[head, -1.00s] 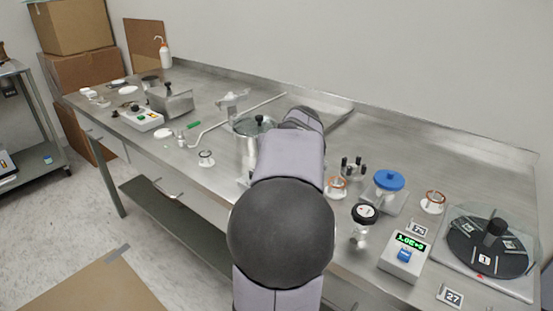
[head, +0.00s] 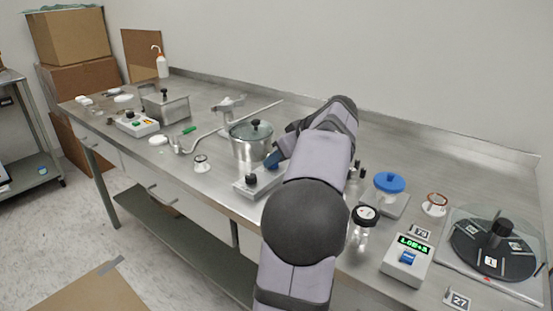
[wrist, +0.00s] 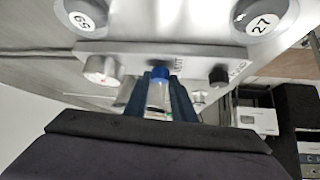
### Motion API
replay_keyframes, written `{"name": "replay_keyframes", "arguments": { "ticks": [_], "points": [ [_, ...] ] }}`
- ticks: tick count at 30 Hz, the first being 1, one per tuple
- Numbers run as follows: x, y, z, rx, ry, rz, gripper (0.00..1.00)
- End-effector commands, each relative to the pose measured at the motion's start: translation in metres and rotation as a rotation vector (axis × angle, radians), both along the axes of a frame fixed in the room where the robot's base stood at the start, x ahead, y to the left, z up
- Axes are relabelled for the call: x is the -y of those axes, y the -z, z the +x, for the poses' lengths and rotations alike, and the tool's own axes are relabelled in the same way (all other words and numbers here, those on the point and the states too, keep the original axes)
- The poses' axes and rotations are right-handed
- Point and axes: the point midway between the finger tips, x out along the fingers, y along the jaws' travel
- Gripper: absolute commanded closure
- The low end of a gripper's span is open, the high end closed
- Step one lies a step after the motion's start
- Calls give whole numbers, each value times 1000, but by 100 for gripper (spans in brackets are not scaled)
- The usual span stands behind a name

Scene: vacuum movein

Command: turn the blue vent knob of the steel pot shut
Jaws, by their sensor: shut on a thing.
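The steel pot (head: 251,150) with a dark-knobbed lid stands near the middle of the bench. A grey block (head: 243,188) with a black knob (head: 250,179) sits in front of it. My gripper (head: 273,160) is low at the pot's right front, partly hidden by my arm. In the wrist view the blue vent knob (wrist: 160,71) shows between the tips of my gripper's two blue fingers (wrist: 160,88), which are shut on it. A round white-faced part (wrist: 101,69) and the black knob (wrist: 218,74) flank it. The knob's turn angle cannot be told.
A clear jar with a black cap (head: 364,217), a blue-topped part (head: 390,183) and a green-display box (head: 406,259) stand right of my arm. A bent rod with a green grip (head: 188,131) lies left of the pot.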

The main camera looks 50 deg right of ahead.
Motion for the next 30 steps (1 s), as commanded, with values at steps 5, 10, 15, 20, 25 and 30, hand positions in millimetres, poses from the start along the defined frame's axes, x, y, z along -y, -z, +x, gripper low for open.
{"name": "replay_keyframes", "arguments": {
  "ticks": [5,10,15,20,25,30],
  "points": [
    [0,2,-1,-4,-4,0,99],
    [0,2,-1,-5,-3,1,72],
    [0,1,-1,-4,-3,1,58],
    [0,1,0,-2,-1,0,58],
    [-1,-5,-5,-2,-1,0,58],
    [-3,-19,-19,-1,1,-2,58]
  ]
}}
